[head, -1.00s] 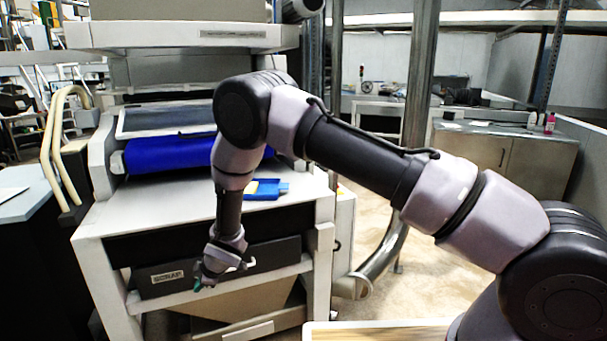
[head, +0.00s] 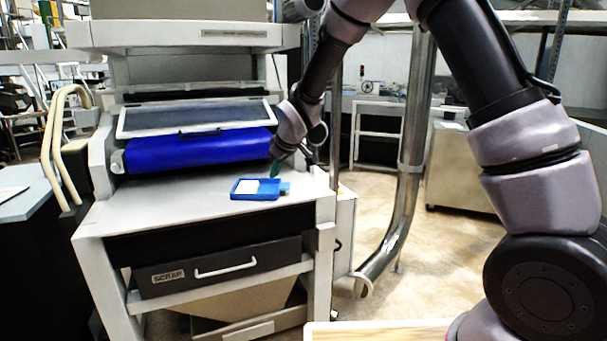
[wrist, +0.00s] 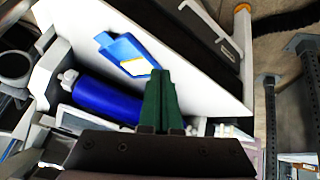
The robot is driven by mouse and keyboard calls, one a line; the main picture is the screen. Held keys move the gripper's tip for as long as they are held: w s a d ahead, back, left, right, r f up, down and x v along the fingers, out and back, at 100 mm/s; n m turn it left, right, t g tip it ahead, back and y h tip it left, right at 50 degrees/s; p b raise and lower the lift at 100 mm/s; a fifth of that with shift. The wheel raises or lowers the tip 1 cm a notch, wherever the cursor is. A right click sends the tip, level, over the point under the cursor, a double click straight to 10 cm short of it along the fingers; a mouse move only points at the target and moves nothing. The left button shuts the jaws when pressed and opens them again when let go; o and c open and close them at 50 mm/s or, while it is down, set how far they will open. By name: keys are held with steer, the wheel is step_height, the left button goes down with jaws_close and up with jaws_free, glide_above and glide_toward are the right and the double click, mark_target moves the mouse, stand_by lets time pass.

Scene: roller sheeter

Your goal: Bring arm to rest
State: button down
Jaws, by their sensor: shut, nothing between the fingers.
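My gripper (head: 279,168) is above the right part of the white machine's table (head: 150,215), beside the right end of the blue roller (head: 195,152). In the wrist view its green fingers (wrist: 161,82) are together, with nothing between them. My arm is raised and bent, with the forearm coming down from the top of the head view. The fingertips are small and partly hidden in the head view.
A blue dustpan-like tray (head: 258,188) with a pale label lies on the table. Below is a drawer marked SCRAP (head: 215,268), shut as far as I can see. A metal duct (head: 400,200) stands right of the machine, with open floor around it.

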steer(key=s+d+r+m+h, duration=0.1)
steer(key=s+d+r+m, duration=0.3)
steer(key=d+r, duration=0.55)
steer(key=s+d+r+m, duration=0.35)
steer(key=d+r, duration=0.35)
steer(key=d, duration=0.5)
steer(key=s+d+r+m, duration=0.2)
steer(key=s+d+m, duration=0.2)
steer(key=s, duration=0.6)
steer(key=s+d+r+m, duration=0.2)
steer(key=s+d, duration=0.5)
steer(key=s, duration=0.4)
steer(key=shift+s+d+r+m+t+h, duration=0.15)
steer(key=shift+d+r+m+t+h, duration=0.2)
steer(key=shift+m, duration=0.5)
steer(key=shift+a, duration=0.1)
